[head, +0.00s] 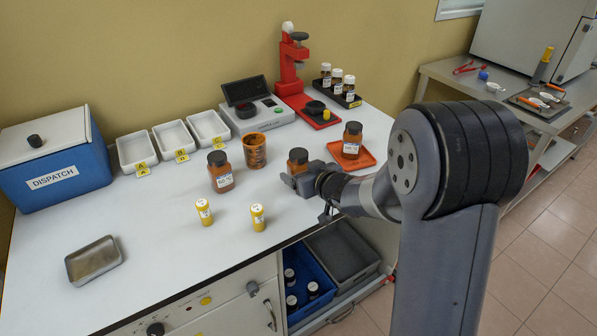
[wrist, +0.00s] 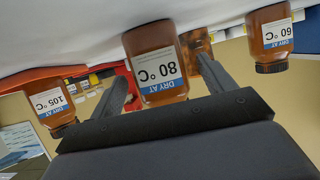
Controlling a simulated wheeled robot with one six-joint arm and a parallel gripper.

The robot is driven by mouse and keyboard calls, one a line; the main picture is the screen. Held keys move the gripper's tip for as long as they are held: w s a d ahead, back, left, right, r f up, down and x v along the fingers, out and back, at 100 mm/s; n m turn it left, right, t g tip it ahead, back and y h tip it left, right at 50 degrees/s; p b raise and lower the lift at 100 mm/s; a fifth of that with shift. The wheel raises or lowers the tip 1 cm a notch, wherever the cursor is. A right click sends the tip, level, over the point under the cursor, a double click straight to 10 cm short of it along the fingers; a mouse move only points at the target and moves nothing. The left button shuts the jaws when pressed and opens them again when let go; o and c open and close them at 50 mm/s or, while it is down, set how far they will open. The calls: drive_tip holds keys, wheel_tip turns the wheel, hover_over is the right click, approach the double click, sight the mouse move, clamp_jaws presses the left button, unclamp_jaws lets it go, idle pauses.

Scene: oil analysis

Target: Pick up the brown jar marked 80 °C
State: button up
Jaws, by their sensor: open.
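The brown jar marked 80 °C (wrist: 158,62) appears upside down in the wrist view, its label facing the camera. In the head view this jar (head: 298,158) stands on the white bench, its lower part hidden by my gripper (head: 303,181). My gripper is open, and in the wrist view its two fingers (wrist: 163,68) lie on either side of the jar. A gap shows beside each finger, so contact is not visible. The jar marked 105 °C (wrist: 54,105) is at the left of the wrist view and the jar marked 60 °C (wrist: 270,38) at the right.
In the head view, one brown jar (head: 352,138) stands on an orange tray (head: 368,158) right of my gripper. Another jar (head: 220,175) and a stained brown beaker (head: 255,152) stand to its left. Two yellow vials (head: 204,212) stand nearer the front. The front-left bench is mostly clear.

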drive_tip(key=shift+x, duration=1.25)
drive_tip(key=shift+c, duration=0.5)
drive_tip(key=c, duration=1.1)
drive_tip(key=shift+r, duration=0.1)
